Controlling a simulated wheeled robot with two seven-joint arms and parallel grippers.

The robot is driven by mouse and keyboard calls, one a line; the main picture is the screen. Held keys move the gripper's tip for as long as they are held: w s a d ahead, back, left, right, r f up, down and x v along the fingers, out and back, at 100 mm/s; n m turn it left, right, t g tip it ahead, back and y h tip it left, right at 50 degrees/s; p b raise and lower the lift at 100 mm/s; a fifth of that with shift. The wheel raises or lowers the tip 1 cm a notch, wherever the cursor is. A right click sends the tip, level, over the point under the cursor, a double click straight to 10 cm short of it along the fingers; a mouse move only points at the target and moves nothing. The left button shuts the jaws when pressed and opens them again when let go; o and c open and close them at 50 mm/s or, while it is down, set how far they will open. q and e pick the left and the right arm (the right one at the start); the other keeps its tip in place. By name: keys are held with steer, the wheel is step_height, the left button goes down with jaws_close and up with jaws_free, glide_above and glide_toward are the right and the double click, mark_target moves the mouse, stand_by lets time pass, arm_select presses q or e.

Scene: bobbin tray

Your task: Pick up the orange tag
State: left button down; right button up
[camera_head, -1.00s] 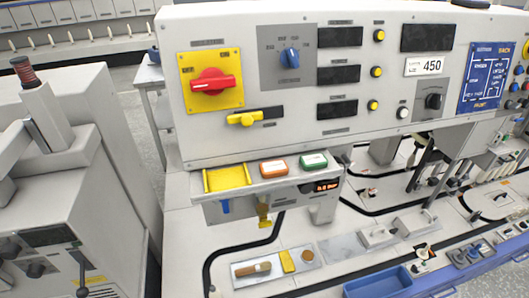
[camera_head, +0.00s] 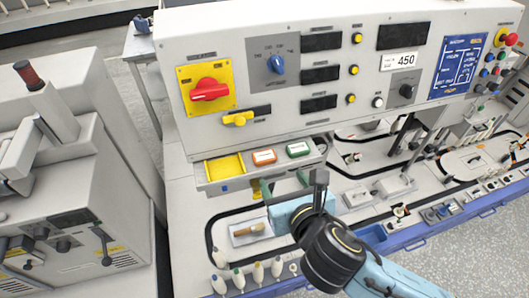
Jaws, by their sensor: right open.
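The orange tag (camera_head: 264,157) is a small flat orange piece with a pale face. It lies on the ledge of the grey console, between the yellow tray (camera_head: 225,167) and a green tag (camera_head: 298,150). My right gripper (camera_head: 300,180) is in front of and below the ledge, a little to the right of the orange tag and apart from it in the picture. It is open, and I see nothing between its fingers. My right wrist hides part of the bench behind it. My left gripper is out of view.
The upright console panel (camera_head: 365,125) with a red knob (camera_head: 209,89) rises behind the ledge. A small tray with a brush (camera_head: 249,231) lies on the bench below. Several bobbin-like pegs (camera_head: 239,279) stand at the front edge. A grey machine (camera_head: 75,200) stands at left.

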glide_toward(264, 155)
steer(key=x, duration=0.2)
steer(key=shift+w+d+f, duration=0.1)
steer(key=shift+w+f, duration=0.1)
steer(key=shift+w, duration=0.15)
steer(key=shift+x, duration=2.7)
steer(key=shift+s, duration=0.1)
steer(key=c, duration=0.7)
steer(key=shift+r, duration=0.1)
steer(key=shift+c, duration=0.2)
